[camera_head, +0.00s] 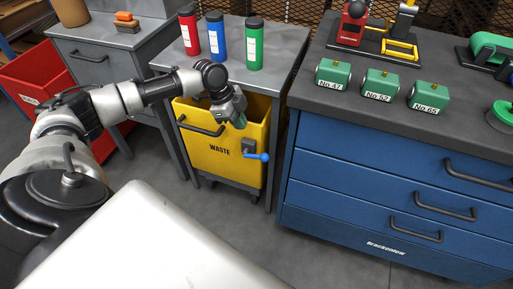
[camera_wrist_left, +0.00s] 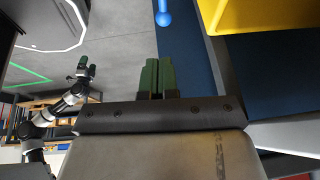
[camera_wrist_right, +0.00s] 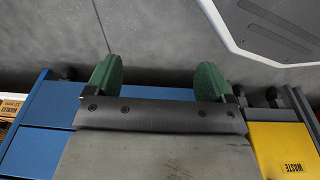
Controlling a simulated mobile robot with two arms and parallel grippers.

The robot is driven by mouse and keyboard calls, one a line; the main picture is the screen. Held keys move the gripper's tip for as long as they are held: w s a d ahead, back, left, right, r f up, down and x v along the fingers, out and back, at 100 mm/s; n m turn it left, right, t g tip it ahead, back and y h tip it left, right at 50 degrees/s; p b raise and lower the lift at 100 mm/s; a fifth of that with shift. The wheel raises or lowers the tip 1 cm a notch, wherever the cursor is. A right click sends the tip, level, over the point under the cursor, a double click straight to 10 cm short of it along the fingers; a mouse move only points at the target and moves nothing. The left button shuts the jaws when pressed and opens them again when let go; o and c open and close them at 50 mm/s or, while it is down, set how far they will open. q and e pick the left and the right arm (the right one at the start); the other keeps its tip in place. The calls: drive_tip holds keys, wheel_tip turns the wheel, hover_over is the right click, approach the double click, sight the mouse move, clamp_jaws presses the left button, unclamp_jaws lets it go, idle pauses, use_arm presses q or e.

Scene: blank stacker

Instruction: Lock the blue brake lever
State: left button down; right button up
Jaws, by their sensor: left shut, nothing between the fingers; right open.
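The blue brake lever (camera_head: 260,156) sits on a dark grey mount (camera_head: 248,147) at the front right of the yellow waste bin (camera_head: 215,153). It sticks out to the right, close to level, with a round end. My left gripper (camera_head: 236,113) is above the bin's front rim, above and left of the lever, apart from it. In the left wrist view its green fingers (camera_wrist_left: 157,74) are shut and empty, with the lever's blue end (camera_wrist_left: 164,18) beyond the tips. My right gripper (camera_wrist_right: 157,75) is open and empty; it is outside the head view.
The yellow bin (camera_wrist_right: 285,150) also shows in the right wrist view. A blue drawer cabinet (camera_head: 380,185) with protruding handles stands right of the bin. Red, blue and green canisters stand on the grey bench (camera_head: 275,80) behind. Floor in front of the bin is clear.

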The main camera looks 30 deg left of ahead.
sight(261, 156)
use_arm(q)
drive_tip(key=b+x, duration=0.1)
drive_tip(key=x, duration=0.5)
drive_tip(key=b+x, duration=0.1)
drive_tip(key=x, duration=0.5)
drive_tip(key=shift+w+a+f, duration=0.15)
drive_tip(key=shift+a+f, duration=0.05)
drive_tip(key=shift+f, duration=0.05)
drive_tip(key=shift+w+d+f, duration=0.1)
drive_tip(key=shift+w+f, duration=0.05)
drive_tip(key=shift+f, duration=0.35)
use_arm(e)
drive_tip(key=w+r, duration=0.3)
drive_tip(key=r, duration=0.4)
drive_tip(key=shift+w+a, duration=0.15)
drive_tip(key=shift+a, duration=0.1)
use_arm(q)
drive_tip(key=shift+d+f, duration=0.15)
drive_tip(key=shift+f, duration=0.1)
drive_tip(key=shift+w+d+f+b, duration=0.1)
drive_tip(key=shift+d+f+b, duration=0.1)
drive_tip(key=shift+f+b, duration=0.15)
drive_tip(key=shift+d+f, duration=0.1)
drive_tip(key=shift+f, duration=0.1)
use_arm(e)
drive_tip(key=shift+r, duration=0.25)
